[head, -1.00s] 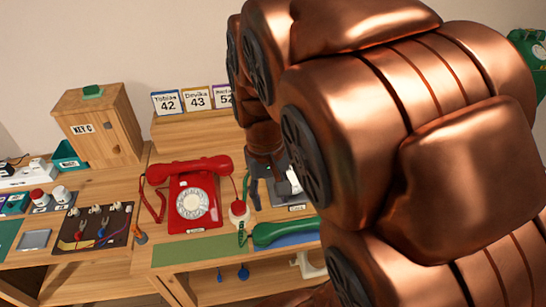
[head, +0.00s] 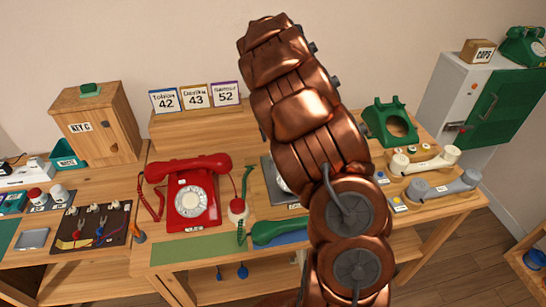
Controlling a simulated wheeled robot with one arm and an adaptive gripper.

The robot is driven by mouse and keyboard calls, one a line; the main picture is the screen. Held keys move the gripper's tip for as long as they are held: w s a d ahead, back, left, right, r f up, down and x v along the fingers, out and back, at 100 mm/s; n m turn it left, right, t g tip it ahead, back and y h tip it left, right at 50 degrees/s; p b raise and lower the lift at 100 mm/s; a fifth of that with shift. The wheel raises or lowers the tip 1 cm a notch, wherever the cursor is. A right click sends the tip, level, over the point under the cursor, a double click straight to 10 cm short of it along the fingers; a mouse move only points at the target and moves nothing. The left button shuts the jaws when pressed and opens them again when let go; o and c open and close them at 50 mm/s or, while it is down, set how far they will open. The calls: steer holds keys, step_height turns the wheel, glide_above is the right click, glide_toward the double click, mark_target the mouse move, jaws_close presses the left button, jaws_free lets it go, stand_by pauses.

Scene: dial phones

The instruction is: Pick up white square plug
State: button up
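I cannot pick out the white square plug with certainty. Small white blocks (head: 37,165) sit on a white strip at the far left edge, too small to tell their shape. A grey tray (head: 268,172) behind my arm has a pale object on it, mostly hidden by the arm. My copper arm rises across the middle of the head view. My gripper does not show; it is hidden or out of frame.
A red dial phone (head: 190,198) stands on the desk, with a green handset (head: 278,232) to its right. A wooden KEY C cabinet (head: 98,125) stands behind. A dark tool board (head: 92,225) lies left. A green phone body (head: 390,122) and two handsets (head: 425,160) are right.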

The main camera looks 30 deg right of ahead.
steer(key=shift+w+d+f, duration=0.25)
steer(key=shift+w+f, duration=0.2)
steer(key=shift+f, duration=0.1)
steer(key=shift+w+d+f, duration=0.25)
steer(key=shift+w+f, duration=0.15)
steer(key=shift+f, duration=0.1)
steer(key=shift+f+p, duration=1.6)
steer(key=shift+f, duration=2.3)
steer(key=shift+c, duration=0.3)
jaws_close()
